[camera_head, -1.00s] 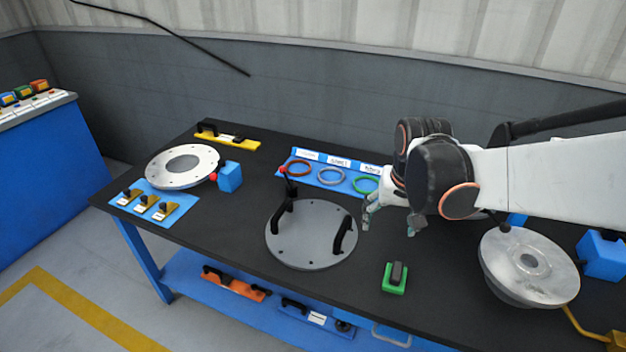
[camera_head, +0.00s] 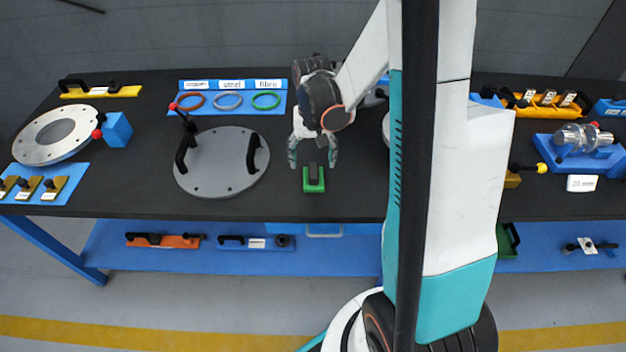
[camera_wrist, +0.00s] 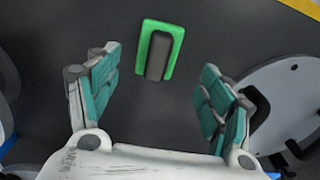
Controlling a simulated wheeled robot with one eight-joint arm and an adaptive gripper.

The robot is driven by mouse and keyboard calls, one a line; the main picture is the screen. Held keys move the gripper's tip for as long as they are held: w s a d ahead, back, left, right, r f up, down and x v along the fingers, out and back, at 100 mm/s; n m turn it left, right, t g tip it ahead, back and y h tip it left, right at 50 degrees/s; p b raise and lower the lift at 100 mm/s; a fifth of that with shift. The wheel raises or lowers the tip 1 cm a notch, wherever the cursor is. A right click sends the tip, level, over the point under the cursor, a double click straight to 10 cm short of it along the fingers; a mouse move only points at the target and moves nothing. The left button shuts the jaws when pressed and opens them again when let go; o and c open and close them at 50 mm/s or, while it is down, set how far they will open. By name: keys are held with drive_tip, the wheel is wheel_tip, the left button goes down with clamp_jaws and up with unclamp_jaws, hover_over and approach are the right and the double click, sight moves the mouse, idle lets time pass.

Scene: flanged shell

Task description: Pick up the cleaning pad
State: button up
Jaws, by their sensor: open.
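The cleaning pad is a green block with a dark grey grip on top. In the head view the cleaning pad (camera_head: 314,186) lies on the black bench near its front edge, right of the grey round plate. In the wrist view the pad (camera_wrist: 169,39) shows ahead of the fingertips, between their lines. My gripper (camera_head: 313,160) is open and empty, just behind and above the pad in the head view. Its two teal-padded fingers show spread apart in the wrist view (camera_wrist: 160,78). Nothing touches the pad that I can see.
A grey round plate (camera_head: 213,178) with two black handles lies left of the pad. Behind is a blue tray (camera_head: 245,85) with coloured rings. A white flanged ring (camera_head: 32,150) sits at the left. My own arm hides part of the bench at the right.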

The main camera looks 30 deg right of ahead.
sight(314, 170)
drive_tip(key=shift+d+f+b, duration=0.15)
drive_tip(key=shift+f+b, duration=1.3)
drive_tip(key=shift+f, duration=1.85)
drive_tip(key=c, duration=1.2)
